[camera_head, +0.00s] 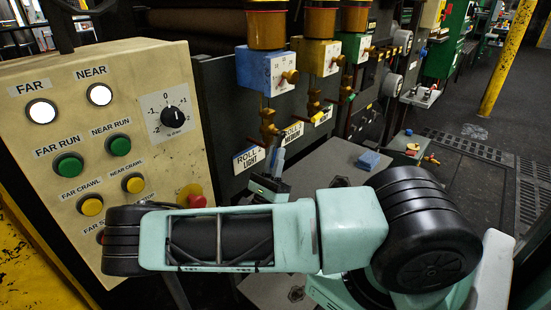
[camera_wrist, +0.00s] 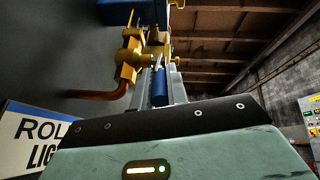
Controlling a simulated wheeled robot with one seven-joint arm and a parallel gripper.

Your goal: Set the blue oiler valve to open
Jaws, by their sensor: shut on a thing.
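The blue oiler block (camera_head: 265,71) with an amber reservoir is the leftmost of the oilers in the head view. Its brass valve (camera_head: 268,128) hangs below it, above the ROLL 1 LIGHT plate. In the wrist view the brass valve body (camera_wrist: 132,52) sits under the blue block (camera_wrist: 130,12), and a blue handle (camera_wrist: 160,90) points down from it towards my gripper. My gripper (camera_head: 277,163) is just below the valve. In the wrist view its grey fingers (camera_wrist: 153,78) are shut on the blue handle. The fingertips are partly hidden by the handle and brass parts.
A cream control panel (camera_head: 130,80) with buttons and a dial is at left, close to my arm. A copper pipe (camera_wrist: 98,94) runs left of the valve. Open floor lies at far right.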

